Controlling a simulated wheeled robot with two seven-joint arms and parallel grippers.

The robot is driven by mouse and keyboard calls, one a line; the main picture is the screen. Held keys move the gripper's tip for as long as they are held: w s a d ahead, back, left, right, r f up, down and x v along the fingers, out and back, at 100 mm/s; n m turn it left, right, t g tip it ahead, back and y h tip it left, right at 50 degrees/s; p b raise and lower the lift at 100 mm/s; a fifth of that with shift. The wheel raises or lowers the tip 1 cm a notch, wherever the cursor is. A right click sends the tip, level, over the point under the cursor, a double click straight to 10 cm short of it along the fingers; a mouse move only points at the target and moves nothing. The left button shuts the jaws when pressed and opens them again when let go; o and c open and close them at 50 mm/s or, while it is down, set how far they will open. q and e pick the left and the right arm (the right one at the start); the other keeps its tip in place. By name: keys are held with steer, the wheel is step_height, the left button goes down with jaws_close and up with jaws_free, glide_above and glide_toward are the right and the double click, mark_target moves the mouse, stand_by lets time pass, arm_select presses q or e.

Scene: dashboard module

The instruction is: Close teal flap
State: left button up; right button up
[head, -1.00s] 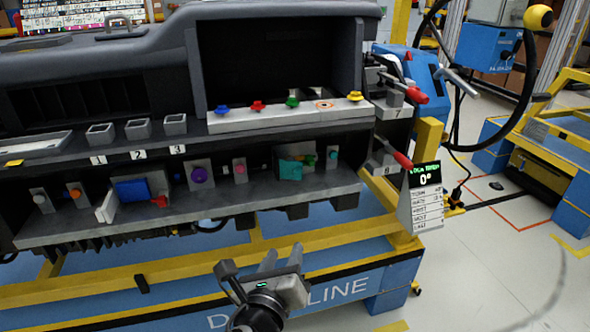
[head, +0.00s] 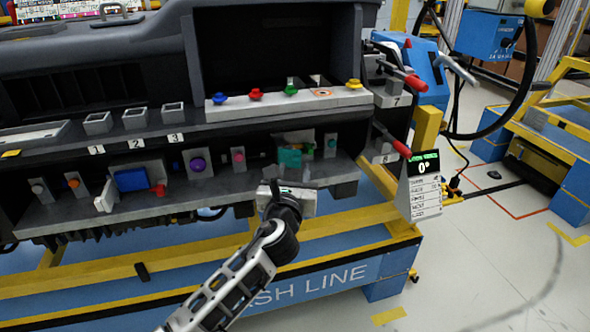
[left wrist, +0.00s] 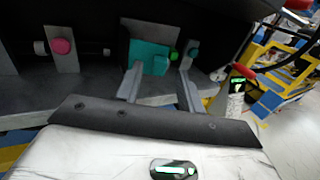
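The teal flap (head: 290,158) is on the lower shelf of the dashboard module, right of the pink knob, on a grey mount; it also shows in the left wrist view (left wrist: 148,58). Whether it stands ajar is too small to tell. A green knob (left wrist: 174,55) sits at its right side. My left gripper (left wrist: 158,80) is open and empty, its two fingers pointing at the flap from in front and below, apart from it. In the head view my left gripper (head: 287,186) is at the shelf's front edge, its fingers mostly hidden. My right gripper is not in view.
Left of the flap stand a pink knob (head: 238,156), a purple knob (head: 197,165) and a blue flap (head: 131,180) with a red handle. A teal knob (head: 331,143) stands right. Red levers (head: 402,149) stick out at the module's right end.

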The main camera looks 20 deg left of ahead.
mark_target(288, 161)
arm_select(q)
steer(key=shift+w+a, duration=0.2)
steer(key=shift+w, duration=0.9)
